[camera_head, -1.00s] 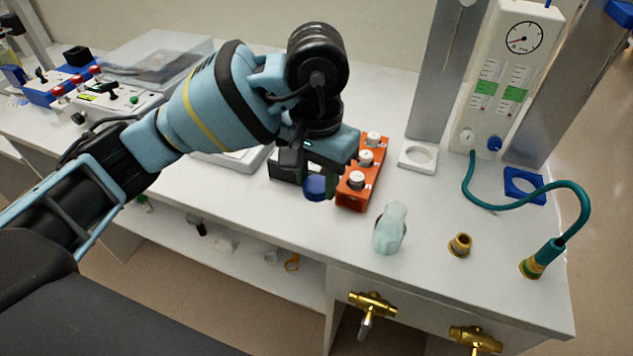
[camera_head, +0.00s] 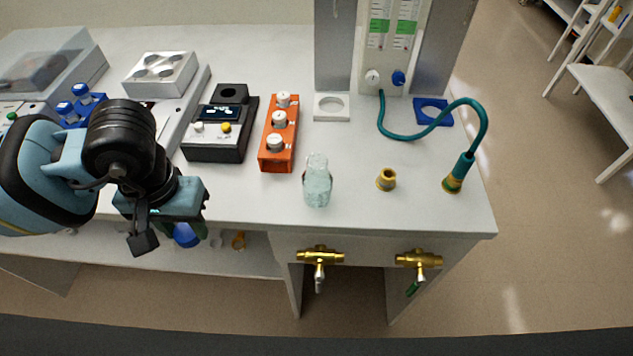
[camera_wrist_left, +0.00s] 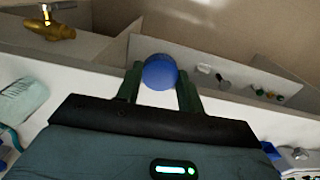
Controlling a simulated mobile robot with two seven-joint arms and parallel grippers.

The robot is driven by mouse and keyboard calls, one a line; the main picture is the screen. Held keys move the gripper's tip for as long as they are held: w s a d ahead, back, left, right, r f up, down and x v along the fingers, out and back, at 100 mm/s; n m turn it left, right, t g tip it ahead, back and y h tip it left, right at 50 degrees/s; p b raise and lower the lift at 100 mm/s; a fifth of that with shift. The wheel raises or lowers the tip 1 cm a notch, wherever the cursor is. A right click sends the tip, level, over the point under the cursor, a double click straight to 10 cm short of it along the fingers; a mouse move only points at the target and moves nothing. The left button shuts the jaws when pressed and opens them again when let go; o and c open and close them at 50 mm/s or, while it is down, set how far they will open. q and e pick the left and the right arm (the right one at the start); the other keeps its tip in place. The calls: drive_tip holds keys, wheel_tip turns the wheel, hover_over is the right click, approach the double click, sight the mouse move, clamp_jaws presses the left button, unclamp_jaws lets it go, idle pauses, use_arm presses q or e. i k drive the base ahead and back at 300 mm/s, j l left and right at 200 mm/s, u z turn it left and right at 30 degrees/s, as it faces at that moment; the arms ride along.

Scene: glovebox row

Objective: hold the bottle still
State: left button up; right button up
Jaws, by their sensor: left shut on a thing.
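A clear, pale glass bottle (camera_head: 317,186) stands upright on the bench near the front edge, with no cap visible on it. It also shows at the left of the left wrist view (camera_wrist_left: 22,100). My left gripper (camera_head: 183,224) is well to the left of the bottle, at the bench's front edge, and does not touch it. It is shut on a round blue thing (camera_head: 187,237), which also shows between the green fingers in the left wrist view (camera_wrist_left: 160,72). I cannot tell what the blue thing is. My right gripper is not in view.
An orange block with white knobs (camera_head: 278,135) stands behind the bottle. A brass fitting (camera_head: 386,179) and a teal hose (camera_head: 466,164) are to its right. Brass valves (camera_head: 320,256) stick out below the bench edge. The bench right around the bottle is clear.

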sight(318, 180)
drive_tip(key=j, duration=0.9)
drive_tip(key=i+j, duration=0.1)
drive_tip(key=j, duration=0.75)
drive_tip(key=z, duration=1.25)
